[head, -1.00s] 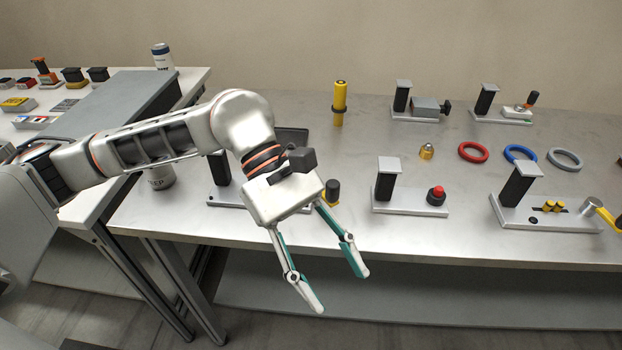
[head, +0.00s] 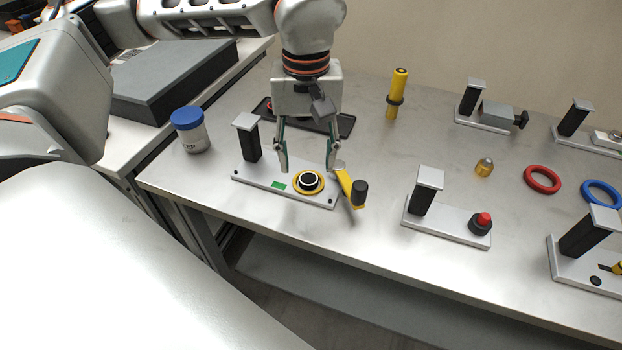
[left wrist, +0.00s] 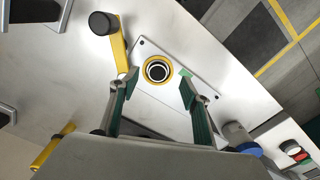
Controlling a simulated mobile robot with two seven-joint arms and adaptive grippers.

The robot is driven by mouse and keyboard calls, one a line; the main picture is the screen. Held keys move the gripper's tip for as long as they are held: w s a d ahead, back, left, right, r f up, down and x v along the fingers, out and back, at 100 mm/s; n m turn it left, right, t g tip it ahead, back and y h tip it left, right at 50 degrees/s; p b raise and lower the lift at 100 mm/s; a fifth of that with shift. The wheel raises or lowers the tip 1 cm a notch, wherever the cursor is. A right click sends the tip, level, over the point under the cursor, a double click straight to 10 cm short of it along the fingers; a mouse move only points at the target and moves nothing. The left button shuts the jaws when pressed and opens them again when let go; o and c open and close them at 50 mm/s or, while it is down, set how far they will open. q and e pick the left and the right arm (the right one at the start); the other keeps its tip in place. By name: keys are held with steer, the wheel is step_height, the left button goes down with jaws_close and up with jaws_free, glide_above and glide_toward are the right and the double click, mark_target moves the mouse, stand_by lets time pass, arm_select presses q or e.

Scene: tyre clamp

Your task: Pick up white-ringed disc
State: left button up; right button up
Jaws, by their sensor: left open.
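The white-ringed disc (head: 308,180) is black with a white ring. It sits inside a yellow ring on a grey fixture plate (head: 262,180) near the table's front left. It also shows in the left wrist view (left wrist: 157,72). My left gripper (head: 306,170) is open and empty, pointing down above and just behind the disc. In the left wrist view its two fingertips (left wrist: 157,92) lie on either side of the disc, apart from it. My right gripper is not in view.
A yellow lever with a black knob (head: 359,192) stands close to the disc's right. A blue-lidded jar (head: 189,130) stands further left. A red-button fixture (head: 445,224) is to the right.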

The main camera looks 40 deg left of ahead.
mark_target(308, 179)
arm_select(q)
steer(key=shift+w+f, duration=0.1)
steer(key=shift+f, duration=0.3)
steer(key=f, duration=0.3)
steer(key=shift+w+a+f+b, duration=0.25)
steer(key=shift+w+f+b, duration=0.05)
steer(key=shift+b, duration=0.05)
steer(key=shift+f, duration=0.3)
steer(key=shift+c, duration=0.8)
steer(key=c, duration=0.8)
steer(key=shift+o, duration=0.2)
steer(key=shift+f, duration=0.1)
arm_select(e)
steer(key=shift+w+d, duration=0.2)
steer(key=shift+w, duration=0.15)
